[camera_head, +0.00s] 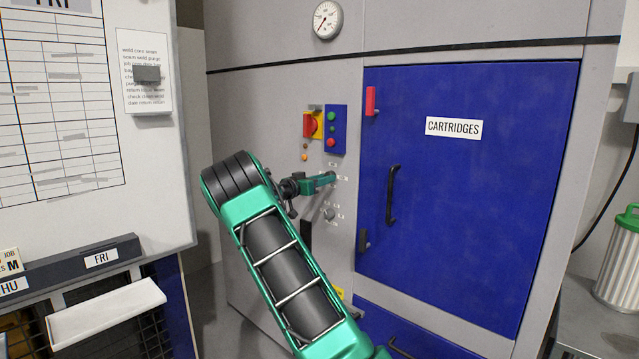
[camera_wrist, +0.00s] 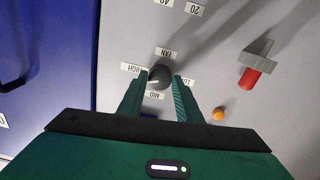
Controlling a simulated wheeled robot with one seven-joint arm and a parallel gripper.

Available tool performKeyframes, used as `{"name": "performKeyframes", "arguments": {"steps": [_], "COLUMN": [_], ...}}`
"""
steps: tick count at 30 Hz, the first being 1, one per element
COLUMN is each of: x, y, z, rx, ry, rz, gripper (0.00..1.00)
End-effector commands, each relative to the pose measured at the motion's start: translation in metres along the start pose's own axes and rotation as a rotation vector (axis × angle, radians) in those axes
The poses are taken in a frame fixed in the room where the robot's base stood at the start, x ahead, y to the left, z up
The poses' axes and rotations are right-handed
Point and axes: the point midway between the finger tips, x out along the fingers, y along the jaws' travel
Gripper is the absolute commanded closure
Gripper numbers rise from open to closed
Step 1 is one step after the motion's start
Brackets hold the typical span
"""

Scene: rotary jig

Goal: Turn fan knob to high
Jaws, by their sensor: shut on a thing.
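My gripper (camera_wrist: 159,84) is shut on the knob, one green finger on each side. Which label the knob points to I cannot tell. In the head view my gripper (camera_head: 331,179) reaches the panel from the left and hides the fan knob.
Another knob (camera_head: 329,214) sits just below my gripper. Above are a red and yellow switch (camera_head: 312,124) and a blue button plate (camera_head: 335,130). The blue CARTRIDGES door (camera_head: 470,200) with a black handle (camera_head: 392,195) is to the right. A whiteboard (camera_head: 150,200) stands at left.

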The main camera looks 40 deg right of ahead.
Motion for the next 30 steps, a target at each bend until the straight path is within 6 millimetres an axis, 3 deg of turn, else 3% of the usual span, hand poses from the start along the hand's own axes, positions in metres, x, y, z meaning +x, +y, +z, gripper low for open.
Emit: {"name": "performKeyframes", "arguments": {"steps": [1,15,30], "x": [0.0005,-0.0003,-0.0012], "y": [-0.0007,-0.0022,-0.0035], "z": [0.0066,0.0061,0.0059], "rx": [0.032,0.324,0.383], "ry": [-0.011,-0.011,-0.010], "rz": [0.000,-0.001,-0.003], "gripper": [0.91,0.91,0.91]}}
